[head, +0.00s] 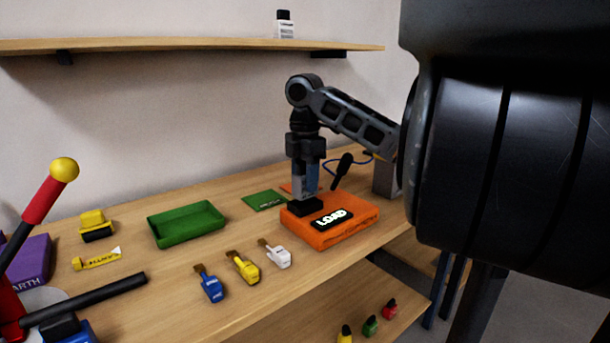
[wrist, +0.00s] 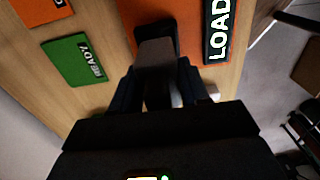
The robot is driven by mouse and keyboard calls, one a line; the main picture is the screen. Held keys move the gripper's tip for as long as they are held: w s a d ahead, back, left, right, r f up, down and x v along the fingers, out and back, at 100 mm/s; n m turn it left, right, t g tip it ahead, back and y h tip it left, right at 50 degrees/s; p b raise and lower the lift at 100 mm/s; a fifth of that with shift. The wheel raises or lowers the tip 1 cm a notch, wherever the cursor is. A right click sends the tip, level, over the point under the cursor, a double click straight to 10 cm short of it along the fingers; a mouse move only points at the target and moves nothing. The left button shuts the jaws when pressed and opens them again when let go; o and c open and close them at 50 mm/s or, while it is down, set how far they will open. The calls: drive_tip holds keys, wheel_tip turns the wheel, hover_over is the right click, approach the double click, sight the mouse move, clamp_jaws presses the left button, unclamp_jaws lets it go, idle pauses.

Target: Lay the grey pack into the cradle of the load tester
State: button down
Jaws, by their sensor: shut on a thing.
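The load tester (head: 345,229) is an orange box on the bench with a white-on-black LOAD label. Its black cradle (head: 305,207) sits at the left end of its top, and also shows in the wrist view (wrist: 170,27). My gripper (head: 307,183) points down over the cradle, shut on the grey pack (wrist: 157,60). In the head view the pack (head: 298,187) is held upright, its lower end just above or at the cradle; I cannot tell whether they touch. The fingers hide part of the pack.
A green READY card (head: 264,200) lies left of the tester, with a green tray (head: 187,224) farther left. Blue (head: 210,286), yellow (head: 243,267) and white (head: 277,255) small items lie in front. A black-handled tool (head: 342,168) stands behind the tester.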

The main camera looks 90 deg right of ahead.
drive_tip(key=shift+f, duration=0.2)
idle(0.5)
drive_tip(key=shift+f+b, duration=0.6)
drive_tip(key=shift+f, duration=0.55)
drive_tip(key=shift+f, duration=0.2)
drive_tip(key=shift+c, duration=2.4)
unclamp_jaws()
drive_tip(key=shift+r+p, duration=0.4)
drive_tip(key=shift+r, duration=3.5)
